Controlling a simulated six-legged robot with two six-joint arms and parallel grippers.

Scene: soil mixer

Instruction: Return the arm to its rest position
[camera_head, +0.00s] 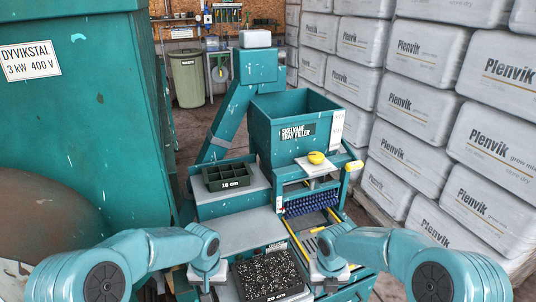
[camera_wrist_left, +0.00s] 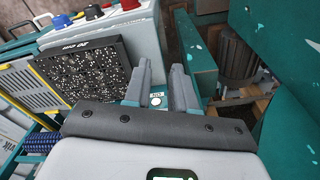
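My left arm comes in from the left in the head view, bent, with its left gripper (camera_head: 207,287) low beside the left edge of a black 20 cm tray (camera_head: 268,277). In the left wrist view the two fingers of the left gripper (camera_wrist_left: 161,78) stand apart with nothing between them. The speckled tray (camera_wrist_left: 88,70) lies to their left there. My right arm comes in from the right. Its right gripper (camera_head: 329,284) is low, to the right of the same tray, and its fingers are too small to read.
A green compartment tray (camera_head: 227,177) sits on the left ledge. The teal tray filler (camera_head: 292,130) stands ahead, with a yellow object (camera_head: 316,158) on its small plate. A teal cabinet (camera_head: 85,130) is close on the left, and stacked Plenvik bags (camera_head: 415,105) line the right.

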